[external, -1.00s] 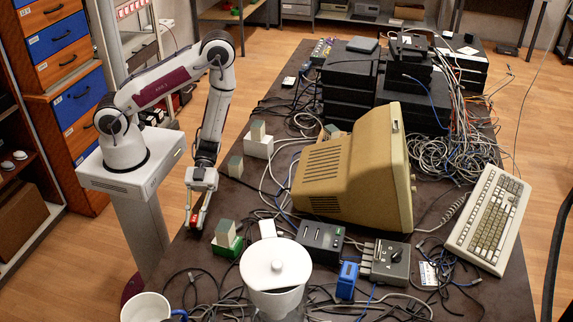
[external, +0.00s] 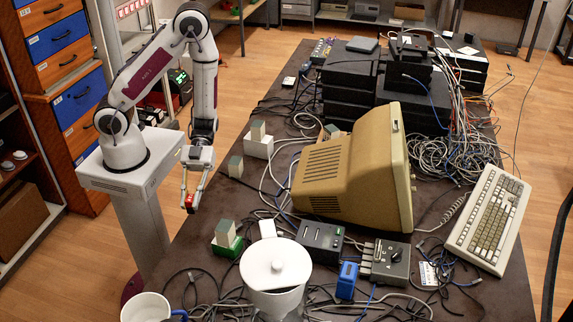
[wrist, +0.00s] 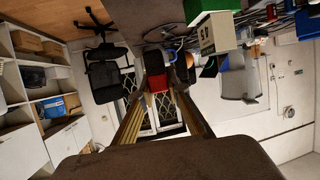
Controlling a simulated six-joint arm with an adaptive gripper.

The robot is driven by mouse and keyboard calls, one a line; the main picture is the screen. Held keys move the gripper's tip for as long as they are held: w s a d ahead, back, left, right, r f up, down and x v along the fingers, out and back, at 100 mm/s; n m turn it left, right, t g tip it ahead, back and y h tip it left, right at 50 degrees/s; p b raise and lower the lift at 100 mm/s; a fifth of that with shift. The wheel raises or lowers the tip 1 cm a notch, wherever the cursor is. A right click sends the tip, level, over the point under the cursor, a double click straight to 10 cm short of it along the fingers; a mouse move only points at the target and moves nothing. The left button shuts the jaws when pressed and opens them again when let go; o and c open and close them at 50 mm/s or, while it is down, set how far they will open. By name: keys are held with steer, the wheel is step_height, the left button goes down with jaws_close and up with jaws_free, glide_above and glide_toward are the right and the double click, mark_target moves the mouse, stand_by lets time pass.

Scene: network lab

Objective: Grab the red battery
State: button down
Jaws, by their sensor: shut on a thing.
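The red battery (external: 188,201) is a small red block at the tip of my gripper (external: 192,199), near the left edge of the table. My gripper is shut on it and holds it above the surface level. In the wrist view the red battery (wrist: 158,79) shows between the ends of my gripper's fingers (wrist: 158,88). The fingers hide part of its sides.
The dark table (external: 226,196) carries a green-and-white block (external: 227,238), a white lidded jug (external: 275,272), a white mug (external: 146,307) and a beige monitor (external: 345,175). Loose cables lie around the front.

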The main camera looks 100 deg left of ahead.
steer(key=shift+r, duration=0.4)
steer(key=shift+r, duration=0.15)
stand_by(0.4)
